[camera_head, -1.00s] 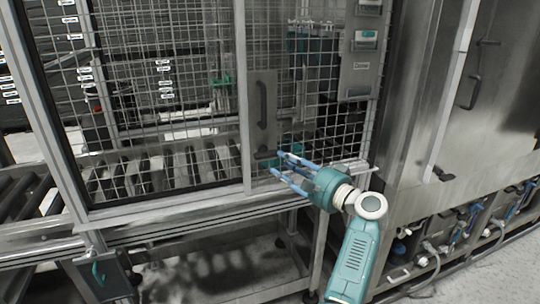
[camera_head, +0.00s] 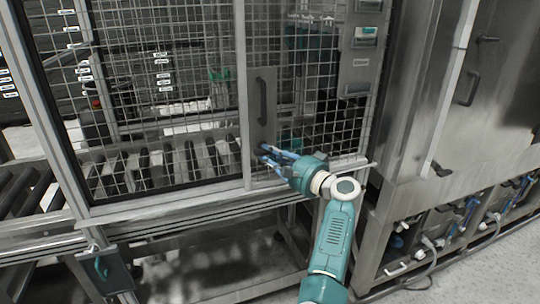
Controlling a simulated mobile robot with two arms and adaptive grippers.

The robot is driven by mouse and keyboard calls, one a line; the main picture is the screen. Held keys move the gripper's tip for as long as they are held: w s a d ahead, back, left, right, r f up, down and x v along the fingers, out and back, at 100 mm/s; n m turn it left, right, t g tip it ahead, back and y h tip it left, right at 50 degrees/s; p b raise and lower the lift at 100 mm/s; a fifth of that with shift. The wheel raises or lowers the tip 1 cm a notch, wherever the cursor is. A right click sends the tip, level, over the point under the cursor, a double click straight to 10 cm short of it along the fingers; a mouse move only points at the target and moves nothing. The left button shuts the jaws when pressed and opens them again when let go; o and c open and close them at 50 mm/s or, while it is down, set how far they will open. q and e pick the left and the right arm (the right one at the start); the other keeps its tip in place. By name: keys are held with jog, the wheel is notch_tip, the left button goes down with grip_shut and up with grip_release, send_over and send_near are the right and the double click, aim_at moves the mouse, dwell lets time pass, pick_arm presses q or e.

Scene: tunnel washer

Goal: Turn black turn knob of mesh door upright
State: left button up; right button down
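The mesh door (camera_head: 308,95) is a framed wire-grid panel, and it looks closed. Its metal plate carries a long black vertical handle (camera_head: 262,102). The black turn knob sits low on this plate, just below the handle. It lay roughly sideways in the earlier view and is now mostly hidden by my fingers. My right gripper (camera_head: 266,153) has its blue fingertips at the knob's place, pointing left at the plate. The fingers look close together; whether they touch or grip the knob cannot be told. My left gripper is not in view.
The door frame's lower rail (camera_head: 200,205) runs just below my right gripper. A conveyor with rollers (camera_head: 150,168) lies behind the mesh at left. A steel cabinet (camera_head: 430,110) stands at right, with hoses and fittings (camera_head: 440,235) below it.

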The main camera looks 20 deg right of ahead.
jog(key=shift+n, duration=0.3)
jog(key=n+g+h, duration=0.1)
jog(key=n, duration=0.2)
jog(key=shift+d+r, duration=0.1)
jog(key=shift+r, duration=0.05)
jog(key=n+g+h+p, duration=0.1)
jog(key=n, duration=0.2)
jog(key=shift+r+p, duration=0.15)
jog(key=shift+p, duration=0.25)
jog(key=n+h+p, duration=0.1)
jog(key=n+p, duration=0.1)
jog(key=n+h+p, duration=0.2)
jog(key=n+g+h+p, duration=0.1)
jog(key=n+h+p, duration=0.1)
jog(key=p, duration=0.1)
jog(key=shift+r+n, duration=0.25)
jog(key=shift+n, duration=0.15)
